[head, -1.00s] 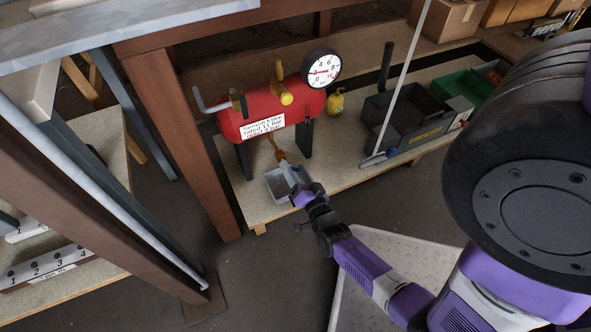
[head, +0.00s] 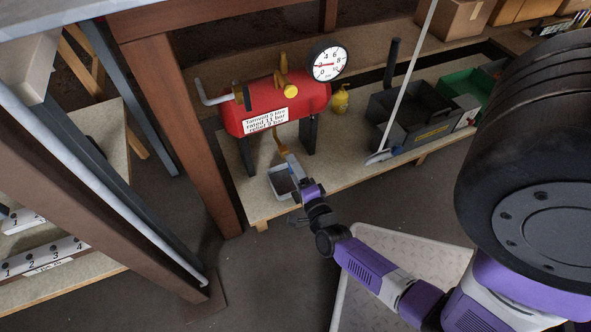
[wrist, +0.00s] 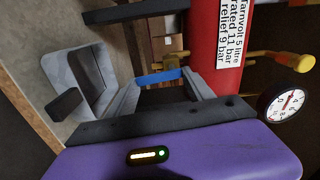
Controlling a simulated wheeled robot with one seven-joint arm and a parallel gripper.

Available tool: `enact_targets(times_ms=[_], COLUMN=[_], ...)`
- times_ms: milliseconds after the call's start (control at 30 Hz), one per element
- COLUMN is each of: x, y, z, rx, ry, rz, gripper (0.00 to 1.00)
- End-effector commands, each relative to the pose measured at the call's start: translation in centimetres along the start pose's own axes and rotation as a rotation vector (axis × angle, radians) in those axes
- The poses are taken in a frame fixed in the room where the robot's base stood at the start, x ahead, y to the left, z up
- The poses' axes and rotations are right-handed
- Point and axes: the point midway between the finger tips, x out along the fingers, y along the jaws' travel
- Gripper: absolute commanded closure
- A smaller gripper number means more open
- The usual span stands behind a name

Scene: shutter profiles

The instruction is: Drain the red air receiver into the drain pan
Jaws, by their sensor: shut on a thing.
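The red air receiver (head: 280,103) stands on legs on the low shelf, with a white label and a round gauge (head: 327,63) whose red needle points roughly left. A yellow drain valve (head: 281,146) hangs under it. My gripper (head: 291,160) is at this valve; in the wrist view its two grey fingers (wrist: 166,88) close around a blue bar (wrist: 160,77) that appears to be the valve's handle. The grey drain pan (head: 274,186) sits on the shelf below the valve, partly hidden by my gripper; its inside looks dark. The pan also shows in the wrist view (wrist: 58,68).
A brown post (head: 185,120) rises left of the receiver. A small yellow bottle (head: 340,99), a dark tool tray (head: 425,118) and a green bin (head: 462,90) stand to the right. A pale rod (head: 408,75) slants in front of the tray.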

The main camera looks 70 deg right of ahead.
Motion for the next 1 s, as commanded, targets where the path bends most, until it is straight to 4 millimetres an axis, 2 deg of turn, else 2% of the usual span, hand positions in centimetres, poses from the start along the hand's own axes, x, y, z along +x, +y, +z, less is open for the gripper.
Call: enact_targets(times_ms=[567,600,667,700,1000], x=[-0.08,-0.08,-0.08,-0.07,-0.14], y=[0.14,0.14,0.14,0.12,0.03], z=[-0.02,-0.02,-0.02,-0.01,0.03], rx=[0.028,0.028,0.027,0.027,0.027], ry=[0.001,0.001,0.001,0.001,0.0], rz=[0.003,0.003,0.003,0.003,0.001], gripper=[0.8,0.31,0.2,0.17,0.17])
